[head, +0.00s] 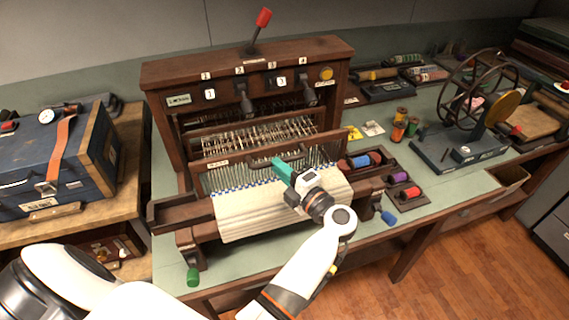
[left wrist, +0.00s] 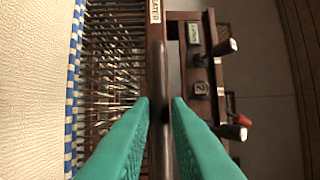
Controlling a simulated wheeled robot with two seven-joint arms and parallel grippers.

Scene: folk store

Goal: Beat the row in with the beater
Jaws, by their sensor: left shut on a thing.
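A wooden loom (head: 165,110) stands on the table with cream cloth (head: 245,215) at its front; the cloth fills the left of the left wrist view (left wrist: 30,90). A blue and white checked row (head: 238,187) runs along the cloth's far edge, also in the left wrist view (left wrist: 73,90). The labelled wooden beater (head: 228,161) lies behind it, with metal reed wires between them. My left gripper (head: 279,164), with teal fingers, is shut on the beater's handle, seen between the fingertips in the left wrist view (left wrist: 158,85). My right gripper is not in view.
Shuttles with blue (head: 360,161), purple and red (head: 411,192) thread lie right of the loom. A winder (head: 460,150) stands further right. A blue case (head: 50,155) is at left. Levers (head: 245,97) hang from the loom's upper frame.

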